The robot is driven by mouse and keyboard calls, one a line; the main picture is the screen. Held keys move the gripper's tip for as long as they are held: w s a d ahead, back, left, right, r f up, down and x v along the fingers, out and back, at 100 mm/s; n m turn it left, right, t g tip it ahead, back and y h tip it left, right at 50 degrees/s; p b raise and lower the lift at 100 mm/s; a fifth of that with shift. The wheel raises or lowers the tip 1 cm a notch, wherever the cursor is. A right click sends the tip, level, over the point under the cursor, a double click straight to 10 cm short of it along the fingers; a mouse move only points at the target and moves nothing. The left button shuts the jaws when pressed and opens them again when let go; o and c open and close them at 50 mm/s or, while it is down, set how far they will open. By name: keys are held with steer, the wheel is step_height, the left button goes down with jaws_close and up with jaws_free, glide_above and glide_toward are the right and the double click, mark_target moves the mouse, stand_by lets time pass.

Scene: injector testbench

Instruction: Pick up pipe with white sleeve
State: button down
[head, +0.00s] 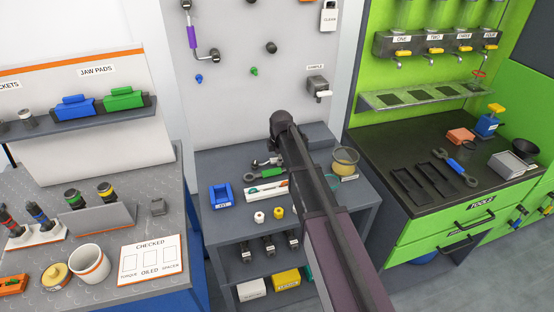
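I cannot make out a pipe with a white sleeve for certain. A bent metal pipe with a purple sleeve (192,37) hangs on the grey wall panel at the upper left. A small fixture with a white handle (322,95) sits on the panel's right side under a "SAMPLE" label; I cannot tell that it is a pipe. My arm rises from the bottom right to a dark joint in front of the panel's lower part. My gripper's fingers do not show, and the arm hides part of the middle bench.
The middle bench (222,166) holds a blue bin (221,196), a green-handled wrench (271,173) and a yellowish cup (345,160). A left bench (150,247) carries a white mug (90,264). A green tool cabinet (465,232) stands at right.

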steer(key=shift+r, duration=0.1)
stand_by(0.4)
step_height(320, 180, up, 2)
steer(key=p, duration=0.2)
steer(key=shift+r+p, duration=0.25)
steer(key=shift+p, duration=0.15)
steer(key=shift+s+r+p, duration=0.4)
steer(key=shift+r+p, duration=0.15)
steer(key=s+d, duration=0.1)
steer(key=s, duration=0.9)
steer(key=s+d+r+p, duration=0.1)
steer(key=s, duration=0.4)
steer(key=shift+d+r, duration=0.1)
steer(key=shift+d, duration=0.25)
